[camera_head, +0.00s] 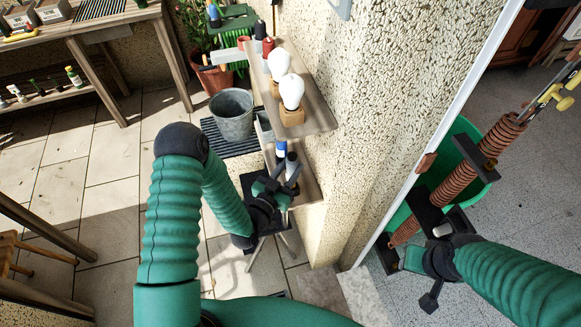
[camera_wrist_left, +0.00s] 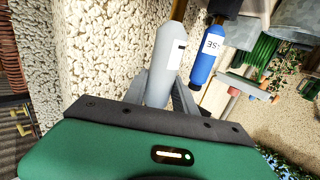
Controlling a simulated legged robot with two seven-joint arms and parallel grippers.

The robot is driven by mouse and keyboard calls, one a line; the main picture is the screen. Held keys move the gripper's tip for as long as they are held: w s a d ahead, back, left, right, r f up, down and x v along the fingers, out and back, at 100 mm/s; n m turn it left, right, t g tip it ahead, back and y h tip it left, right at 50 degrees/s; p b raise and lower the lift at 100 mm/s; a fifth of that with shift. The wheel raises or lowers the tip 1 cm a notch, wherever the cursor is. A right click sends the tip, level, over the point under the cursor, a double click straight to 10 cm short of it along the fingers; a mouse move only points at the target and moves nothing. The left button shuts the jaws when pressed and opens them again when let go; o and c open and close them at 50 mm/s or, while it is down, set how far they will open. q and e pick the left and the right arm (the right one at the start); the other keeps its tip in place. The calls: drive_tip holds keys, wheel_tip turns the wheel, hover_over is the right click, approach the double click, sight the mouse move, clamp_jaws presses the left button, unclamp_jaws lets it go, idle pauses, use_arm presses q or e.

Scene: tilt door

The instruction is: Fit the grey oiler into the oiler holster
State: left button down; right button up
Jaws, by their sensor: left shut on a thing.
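The grey oiler (camera_wrist_left: 165,62) stands between the fingers of my left gripper (camera_wrist_left: 160,92) in the left wrist view, and the gripper is shut on it. In the head view the oiler (camera_head: 292,163) shows as a small dark-and-grey shape above my left gripper (camera_head: 277,186), beside the lower wall shelf. A blue oiler (camera_wrist_left: 208,56) with a white label is just right of the grey one in the wrist view; it also shows in the head view (camera_head: 281,150). I cannot make out the oiler holster clearly. My right gripper (camera_head: 420,262) is by the doorway; its jaws are unclear.
The upper wall shelf (camera_head: 318,115) carries white bulb-shaped things (camera_head: 291,91) and dark and red bottles. A metal bucket (camera_head: 232,113) stands behind my left gripper. A rust-coloured coil (camera_head: 465,175) and a green tub (camera_head: 465,150) are near my right arm. Tiled floor is open at left.

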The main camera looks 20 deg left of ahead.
use_arm(q)
drive_tip(key=shift+f+b, duration=0.95)
drive_tip(key=shift+f, duration=0.15)
drive_tip(key=c, duration=0.9)
unclamp_jaws()
drive_tip(key=shift+s, duration=0.1)
drive_tip(key=p+v, duration=0.1)
drive_tip(key=v, duration=1.5)
drive_tip(key=shift+s+a+f, duration=0.1)
drive_tip(key=shift+s+a, duration=0.15)
drive_tip(key=shift+s, duration=0.05)
drive_tip(key=shift+d, duration=0.15)
